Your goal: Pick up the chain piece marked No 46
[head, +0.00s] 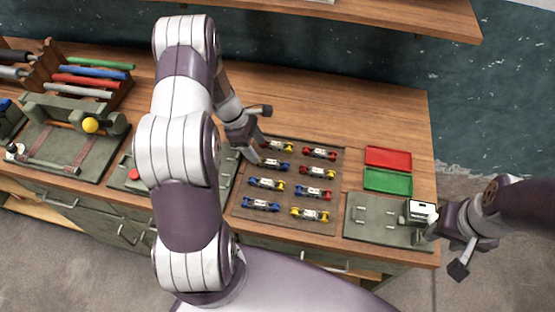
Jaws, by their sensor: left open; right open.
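Several small chain pieces lie in two columns on a brown board (285,222). They have white middles and coloured ends: a yellow one (277,146), red ones (320,153), blue ones (261,205) and another yellow one (310,214) at the near right. The markings are too small to read, so I cannot tell which is No 46. My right gripper (443,250) is open at the bench's right edge, beside a white-topped device (422,211).
A red tray (388,157) and a green tray (388,180) sit right of the board. A grey-green plate (372,224) carries the device. A rack of coloured rods (90,80) and a fixture with a yellow knob (90,125) stand left. Bare wood lies behind the board.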

